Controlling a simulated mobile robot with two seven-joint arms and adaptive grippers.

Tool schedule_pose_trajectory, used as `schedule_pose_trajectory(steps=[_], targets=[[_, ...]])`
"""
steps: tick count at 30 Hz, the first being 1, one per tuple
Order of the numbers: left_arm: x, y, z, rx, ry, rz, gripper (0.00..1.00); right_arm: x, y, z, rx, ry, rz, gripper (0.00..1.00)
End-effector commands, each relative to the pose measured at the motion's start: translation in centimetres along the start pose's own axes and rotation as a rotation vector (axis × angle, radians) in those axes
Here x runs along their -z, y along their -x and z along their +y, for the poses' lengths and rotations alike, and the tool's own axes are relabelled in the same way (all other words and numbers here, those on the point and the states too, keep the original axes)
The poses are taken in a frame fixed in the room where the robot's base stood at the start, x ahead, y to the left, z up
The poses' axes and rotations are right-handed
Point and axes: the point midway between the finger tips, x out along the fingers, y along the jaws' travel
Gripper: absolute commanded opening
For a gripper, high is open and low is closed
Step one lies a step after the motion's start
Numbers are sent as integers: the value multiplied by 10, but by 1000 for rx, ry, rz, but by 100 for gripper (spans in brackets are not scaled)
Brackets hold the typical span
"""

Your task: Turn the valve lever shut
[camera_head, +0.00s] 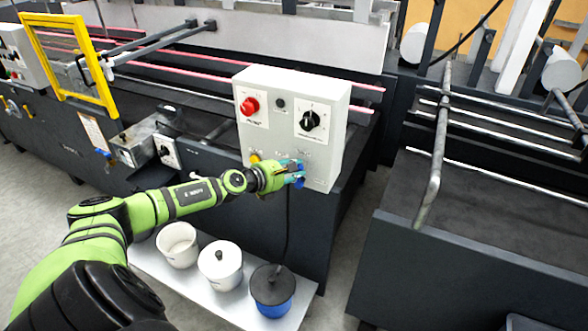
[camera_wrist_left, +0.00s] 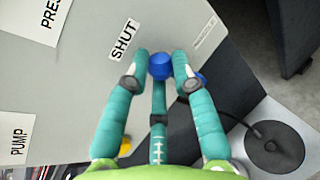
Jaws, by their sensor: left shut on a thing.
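The blue valve lever (camera_head: 300,183) is on the lower front of the grey control box. Its round blue end (camera_wrist_left: 161,66) shows between my fingertips in the left wrist view, near a "SHUT" label (camera_wrist_left: 123,40). My left gripper (camera_head: 291,171) reaches in from the left, and its teal fingers are closed on the lever. In the left wrist view the left gripper (camera_wrist_left: 161,75) has fingers on both sides of the blue end. The fingers hide part of the lever. My right gripper is not in view.
The control box (camera_head: 270,140) carries a red button (camera_head: 249,106) and a black rotary knob (camera_head: 310,120). Below, a low shelf (camera_head: 222,300) holds white pots (camera_head: 220,264) and a blue pot with a black lid (camera_head: 272,290).

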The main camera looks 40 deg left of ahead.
Motion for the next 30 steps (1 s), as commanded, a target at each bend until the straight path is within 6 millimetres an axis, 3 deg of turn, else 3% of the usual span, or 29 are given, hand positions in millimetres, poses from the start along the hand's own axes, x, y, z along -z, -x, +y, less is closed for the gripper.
schedule_pose_trajectory(steps=[2,3,4,5,17,30], targets=[[-9,-1,4,-9,0,-17,0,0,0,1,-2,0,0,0],[-9,-1,4,-9,0,-17,33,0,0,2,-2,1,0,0],[-9,-1,4,-10,0,-16,45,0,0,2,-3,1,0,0],[-8,-1,4,-10,0,-16,49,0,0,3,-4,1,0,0],[-2,2,2,-5,0,-4,49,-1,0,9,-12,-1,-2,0],[1,48,0,-4,1,0,49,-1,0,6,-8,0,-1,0]])
